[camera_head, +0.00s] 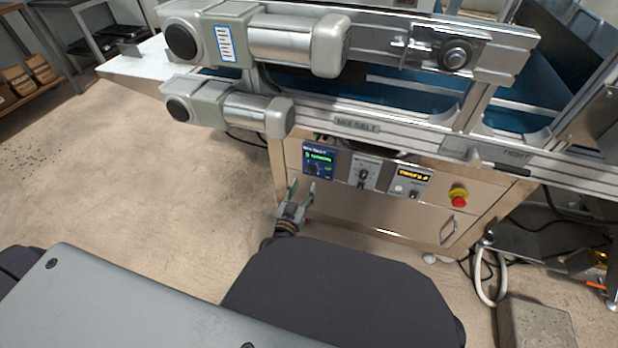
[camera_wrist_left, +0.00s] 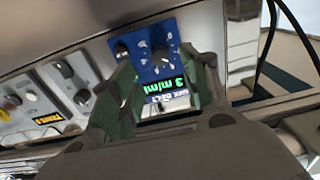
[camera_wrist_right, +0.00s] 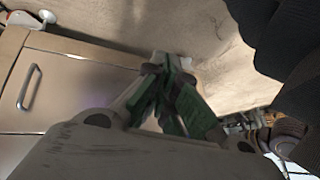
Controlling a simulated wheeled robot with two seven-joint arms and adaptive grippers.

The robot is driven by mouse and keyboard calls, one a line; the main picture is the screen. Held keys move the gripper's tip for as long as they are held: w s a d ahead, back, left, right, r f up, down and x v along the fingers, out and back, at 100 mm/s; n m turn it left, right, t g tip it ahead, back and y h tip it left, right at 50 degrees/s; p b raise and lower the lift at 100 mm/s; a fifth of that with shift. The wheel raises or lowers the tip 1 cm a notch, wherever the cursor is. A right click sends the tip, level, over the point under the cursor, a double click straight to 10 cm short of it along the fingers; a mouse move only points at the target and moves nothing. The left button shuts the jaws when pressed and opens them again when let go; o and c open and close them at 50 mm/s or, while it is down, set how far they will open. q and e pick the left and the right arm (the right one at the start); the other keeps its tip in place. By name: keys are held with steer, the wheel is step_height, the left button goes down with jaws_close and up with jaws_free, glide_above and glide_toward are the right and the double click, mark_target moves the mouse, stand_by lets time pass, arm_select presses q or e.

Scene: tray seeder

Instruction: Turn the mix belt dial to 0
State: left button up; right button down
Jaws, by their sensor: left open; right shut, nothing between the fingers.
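The blue mix belt panel (camera_head: 319,158) is on the cabinet front under the conveyor, at the left of the row of controls. In the left wrist view the panel (camera_wrist_left: 141,72) appears upside down, with a lit green display (camera_wrist_left: 168,98) reading about 3 m/min. Its dark dial (camera_wrist_left: 160,57) has white marks around it; the pointer is too small to read. My left gripper (camera_head: 302,188) is open just below and in front of the panel, its green-padded fingers framing it without visible contact on the dial. My right gripper (camera_wrist_right: 163,88) is shut and empty near the cabinet.
Right of the panel are a grey dial panel (camera_head: 364,173), a panel with a yellow display (camera_head: 408,183) and a red emergency button (camera_head: 459,200). Above them run the conveyor rail (camera_head: 370,127) and a grey motor (camera_head: 230,108). Open floor (camera_head: 150,170) lies to the left.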

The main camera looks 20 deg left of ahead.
mark_target(310, 173)
arm_select(q)
steer(key=w+b, duration=0.1)
steer(key=w, duration=0.2)
steer(key=shift+w, duration=0.55)
steer(key=shift+w+d+b, duration=0.1)
steer(key=shift+w+b, duration=0.3)
steer(key=shift+w, duration=0.85)
arm_select(e)
steer(key=shift+a+f+t, duration=0.15)
steer(key=shift+f+t, duration=0.05)
steer(key=shift+f, duration=0.75)
steer(key=shift+a+f+t, duration=0.1)
steer(key=shift+f+t, duration=0.1)
steer(key=shift+f, duration=0.75)
arm_select(q)
jaws_close()
arm_select(e)
steer(key=shift+w+a+r, duration=0.1)
steer(key=shift+w+r, duration=0.15)
steer(key=shift+w, duration=0.1)
